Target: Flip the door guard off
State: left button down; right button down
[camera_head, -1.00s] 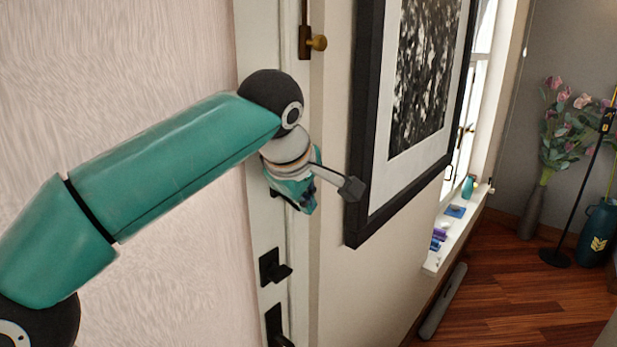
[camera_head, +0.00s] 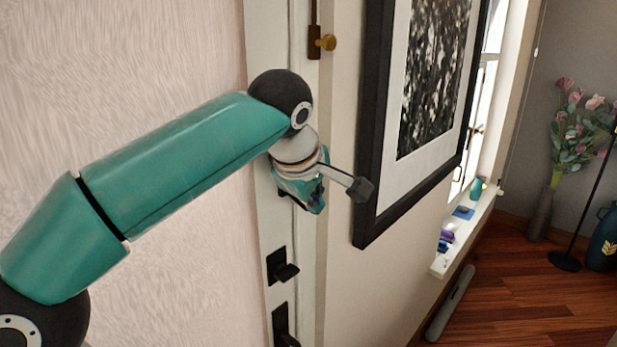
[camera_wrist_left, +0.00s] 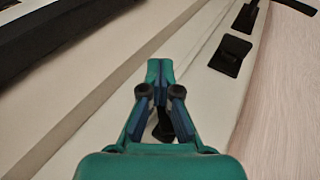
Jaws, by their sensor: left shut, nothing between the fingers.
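My left gripper (camera_head: 314,208) is at the door's white edge strip, above a black latch plate with a thumb-turn (camera_head: 284,268). In the left wrist view its fingers (camera_wrist_left: 160,78) are together with nothing between the tips. A small dark fitting (camera_wrist_left: 163,127) shows low between the finger links. It may be the door guard, but most of it is hidden by the gripper and I cannot tell its position or whether the fingers touch it. My right gripper is in neither view.
A black door handle (camera_head: 286,335) is below the latch. A brass knob (camera_head: 328,42) is above my gripper. A black-framed picture (camera_head: 372,190) hangs close to its right. Beyond are a windowsill (camera_head: 462,240) with small items and a flower vase (camera_head: 540,215).

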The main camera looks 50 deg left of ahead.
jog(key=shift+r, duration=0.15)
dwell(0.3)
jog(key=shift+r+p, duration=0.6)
jog(key=shift+p, duration=0.15)
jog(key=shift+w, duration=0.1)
